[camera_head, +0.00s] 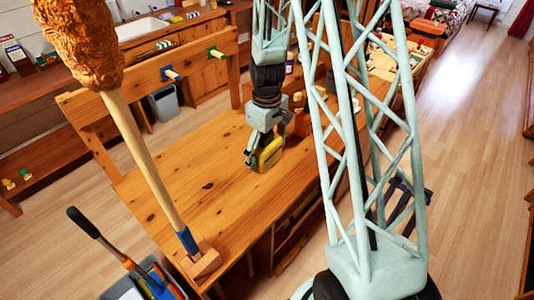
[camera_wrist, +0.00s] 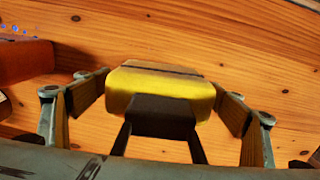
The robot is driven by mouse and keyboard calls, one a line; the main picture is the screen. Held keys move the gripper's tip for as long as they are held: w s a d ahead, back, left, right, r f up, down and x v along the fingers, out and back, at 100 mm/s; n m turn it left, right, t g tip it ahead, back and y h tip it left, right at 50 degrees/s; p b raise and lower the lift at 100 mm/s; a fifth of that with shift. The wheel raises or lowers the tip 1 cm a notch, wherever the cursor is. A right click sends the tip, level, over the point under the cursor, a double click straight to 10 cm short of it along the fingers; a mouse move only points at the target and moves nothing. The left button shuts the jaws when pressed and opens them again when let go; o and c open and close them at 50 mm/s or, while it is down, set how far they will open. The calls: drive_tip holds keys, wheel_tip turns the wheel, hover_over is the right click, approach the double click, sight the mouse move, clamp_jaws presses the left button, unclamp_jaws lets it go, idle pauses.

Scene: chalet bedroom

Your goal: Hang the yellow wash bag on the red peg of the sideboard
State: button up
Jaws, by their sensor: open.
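The yellow wash bag (camera_head: 270,154) rests on the wooden top of the sideboard (camera_head: 190,190). In the wrist view the yellow bag (camera_wrist: 160,85) lies between the two fingers, with its black strap or handle towards me. My gripper (camera_head: 259,150) is low over the sideboard top at the bag. In the wrist view my gripper (camera_wrist: 160,97) is open, with one finger on each side of the bag and small gaps showing. I cannot make out a red peg.
A reddish-brown object (camera_wrist: 25,62) lies left of the gripper. Several small items stand beyond the arm. The sideboard top left of the gripper is clear.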

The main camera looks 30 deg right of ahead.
drive_tip(key=shift+r, duration=0.1)
wheel_tip(320, 180, up, 13)
drive_tip(key=shift+f+p, duration=0.15)
drive_tip(key=shift+p, duration=1.05)
drive_tip(key=shift+r, duration=0.45)
